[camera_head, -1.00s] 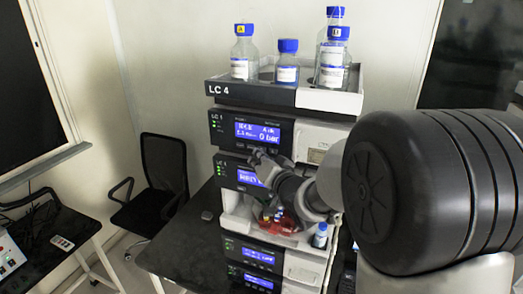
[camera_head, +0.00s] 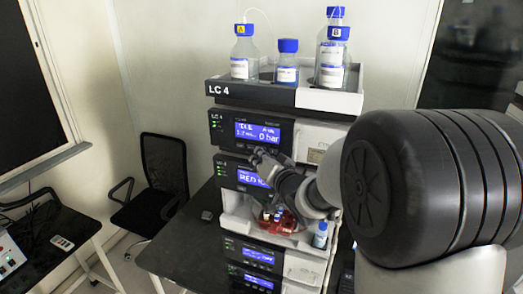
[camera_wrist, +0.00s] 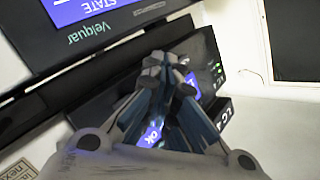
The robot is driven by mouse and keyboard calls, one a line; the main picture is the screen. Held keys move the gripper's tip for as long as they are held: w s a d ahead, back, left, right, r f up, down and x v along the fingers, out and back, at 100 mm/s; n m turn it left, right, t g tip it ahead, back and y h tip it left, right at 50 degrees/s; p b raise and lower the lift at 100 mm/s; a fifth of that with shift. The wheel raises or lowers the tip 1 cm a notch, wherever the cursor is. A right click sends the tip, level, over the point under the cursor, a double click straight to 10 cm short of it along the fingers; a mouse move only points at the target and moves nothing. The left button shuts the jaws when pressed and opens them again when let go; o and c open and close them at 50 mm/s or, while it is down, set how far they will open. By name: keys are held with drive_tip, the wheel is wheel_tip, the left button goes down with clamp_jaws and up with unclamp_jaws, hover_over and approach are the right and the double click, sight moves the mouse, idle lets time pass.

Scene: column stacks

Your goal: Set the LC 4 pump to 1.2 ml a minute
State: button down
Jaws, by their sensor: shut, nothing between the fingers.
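The LC 4 stack stands in the middle of the head view, its name on the top tray (camera_head: 250,94). The pump module (camera_head: 222,128) is just below the tray. Its blue display (camera_head: 258,131) reads "0 bar" at the right; a smaller line at the left looks like 1.2, but is too blurred to be sure. My gripper (camera_head: 259,155) is shut and empty at the lower edge of this module, over its key row; I cannot tell whether it touches. In the wrist view my gripper (camera_wrist: 168,72) covers part of a dark panel with green lights (camera_wrist: 218,73).
Bottles (camera_head: 288,62) with blue caps stand on the tray. A second module's display (camera_head: 250,178) lies below, partly behind my gripper. Red parts and a small bottle (camera_head: 320,235) sit lower in the stack. A chair (camera_head: 160,175) is at the left.

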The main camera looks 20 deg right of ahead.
drive_tip(key=shift+s, duration=0.1)
drive_tip(key=shift+s+a+b, duration=0.35)
drive_tip(key=shift+s+a, duration=0.15)
drive_tip(key=shift+s, duration=0.1)
drive_tip(key=shift+s+a+b, duration=0.5)
drive_tip(key=shift+s+a, duration=0.25)
drive_tip(key=shift+s, duration=0.25)
drive_tip(key=shift+s+a+b, duration=0.5)
drive_tip(key=shift+s+a, duration=0.2)
drive_tip(key=shift+s, duration=0.3)
drive_tip(key=s+f+n+g+h+b, duration=0.1)
drive_tip(key=s+f+g+b, duration=0.4)
drive_tip(key=s+f+b, duration=0.7)
drive_tip(key=s+d+f+n+g+h+b, duration=0.1)
drive_tip(key=s+f+n+g+b, duration=0.3)
drive_tip(key=s+f+b, duration=0.7)
drive_tip(key=s+f+g, duration=0.2)
drive_tip(key=s+f, duration=0.6)
drive_tip(key=s, duration=0.3)
drive_tip(key=shift+s+n+g+h+b, duration=0.15)
drive_tip(key=shift+n+g+h+b, duration=0.15)
drive_tip(key=shift+b, duration=0.05)
